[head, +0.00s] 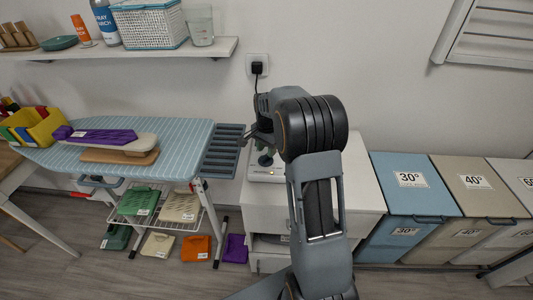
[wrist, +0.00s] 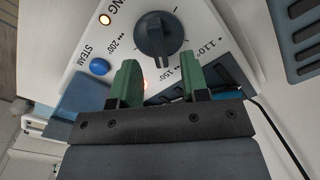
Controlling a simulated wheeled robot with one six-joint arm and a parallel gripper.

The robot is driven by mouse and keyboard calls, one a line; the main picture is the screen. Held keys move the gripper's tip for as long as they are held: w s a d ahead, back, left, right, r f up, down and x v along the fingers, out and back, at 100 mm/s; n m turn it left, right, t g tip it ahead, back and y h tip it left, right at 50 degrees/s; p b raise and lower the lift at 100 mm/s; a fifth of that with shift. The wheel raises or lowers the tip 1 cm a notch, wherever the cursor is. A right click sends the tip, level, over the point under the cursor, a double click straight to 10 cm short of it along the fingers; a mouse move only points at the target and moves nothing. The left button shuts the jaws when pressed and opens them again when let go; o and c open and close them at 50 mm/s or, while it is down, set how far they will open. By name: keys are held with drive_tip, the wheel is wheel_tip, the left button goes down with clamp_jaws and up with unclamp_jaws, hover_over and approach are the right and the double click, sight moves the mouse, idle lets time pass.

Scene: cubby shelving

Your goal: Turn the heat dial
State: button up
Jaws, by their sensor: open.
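The heat dial (wrist: 157,36) is a dark round knob with a raised grip bar on a white control panel in the wrist view. Temperature marks 110°, 150° and 200° ring it. My gripper (wrist: 163,82) has green fingers, open and empty, just short of the dial and apart from it in the picture. In the head view the white appliance (head: 266,172) stands on a white cabinet. My arm covers much of it, and the dial cannot be made out there.
A dark slatted rest (head: 222,150) lies left of the appliance, beside the ironing board (head: 180,135). A black cable (wrist: 280,135) runs along the right. Lidded bins (head: 412,185) stand at right.

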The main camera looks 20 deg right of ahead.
sight(266, 155)
wheel_tip(266, 155, up, 11)
idle(0.4)
idle(0.4)
drive_tip(key=s+a+n+t+p, duration=0.1)
drive_tip(key=s+a+n, duration=0.4)
drive_tip(key=s, duration=0.6)
drive_tip(key=s+a+n+t+p, duration=0.1)
drive_tip(key=s+a+n+t, duration=0.1)
drive_tip(key=s+a+n, duration=0.4)
drive_tip(key=shift+s+a+r+n+t+p, duration=0.3)
drive_tip(key=shift+s+n, duration=0.7)
drive_tip(key=shift+s, duration=1.9)
